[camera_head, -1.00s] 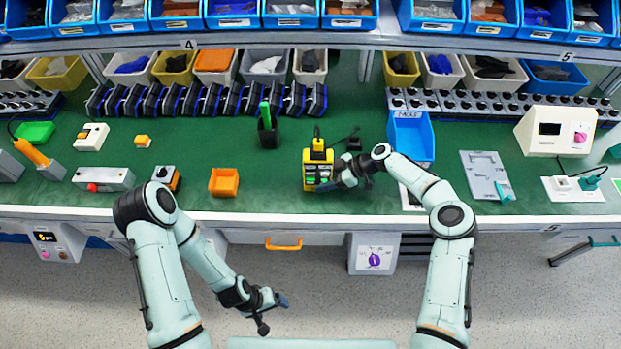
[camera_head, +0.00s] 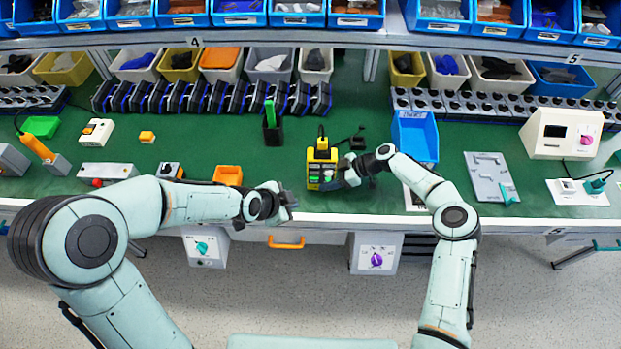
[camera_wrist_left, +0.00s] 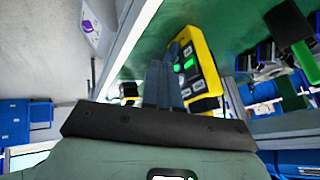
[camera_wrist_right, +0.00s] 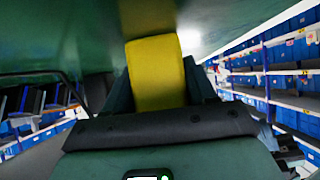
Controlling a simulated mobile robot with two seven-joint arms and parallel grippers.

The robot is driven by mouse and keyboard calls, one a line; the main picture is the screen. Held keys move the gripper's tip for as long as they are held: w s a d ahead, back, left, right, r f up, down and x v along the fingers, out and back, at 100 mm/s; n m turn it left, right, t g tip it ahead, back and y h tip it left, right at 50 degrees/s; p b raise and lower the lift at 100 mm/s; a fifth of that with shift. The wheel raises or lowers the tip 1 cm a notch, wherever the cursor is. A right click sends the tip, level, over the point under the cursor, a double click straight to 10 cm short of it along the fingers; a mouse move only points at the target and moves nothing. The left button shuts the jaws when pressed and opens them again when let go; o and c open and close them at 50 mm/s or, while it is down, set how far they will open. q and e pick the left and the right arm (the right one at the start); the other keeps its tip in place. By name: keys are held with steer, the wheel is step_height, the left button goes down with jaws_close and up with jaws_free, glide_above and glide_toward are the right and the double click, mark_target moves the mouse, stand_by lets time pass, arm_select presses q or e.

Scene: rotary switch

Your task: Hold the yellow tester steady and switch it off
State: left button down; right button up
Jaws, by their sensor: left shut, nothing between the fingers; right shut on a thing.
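The yellow tester (camera_head: 322,163) stands on the green bench near its front edge, with a dark face, green buttons and a lit green spot. My right gripper (camera_head: 338,182) is shut on the tester from its right side. In the right wrist view the tester's yellow side (camera_wrist_right: 157,72) sits between the fingers. My left gripper (camera_head: 289,199) is shut and empty, to the left of the tester at the bench edge. In the left wrist view its closed fingers (camera_wrist_left: 162,82) point toward the tester's face (camera_wrist_left: 193,68), partly covering it. I cannot tell whether they touch.
An orange bin (camera_head: 228,175) stands left of the tester, and a black holder with a green item (camera_head: 271,128) stands behind. A blue tray (camera_head: 414,137) is at the right behind my right arm.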

mark_target(314, 176)
arm_select(q)
steer(key=r, duration=0.1)
steer(key=r+m, duration=0.1)
steer(key=d+r+m, duration=0.1)
steer(key=r, duration=0.1)
steer(key=shift+w+r+t, duration=0.1)
steer(key=shift+w+t, duration=0.2)
steer(key=shift+w, duration=0.05)
steer(key=w+d+f, duration=0.4)
steer(key=w+f, duration=0.3)
steer(key=w, duration=0.2)
steer(key=shift+f, duration=0.15)
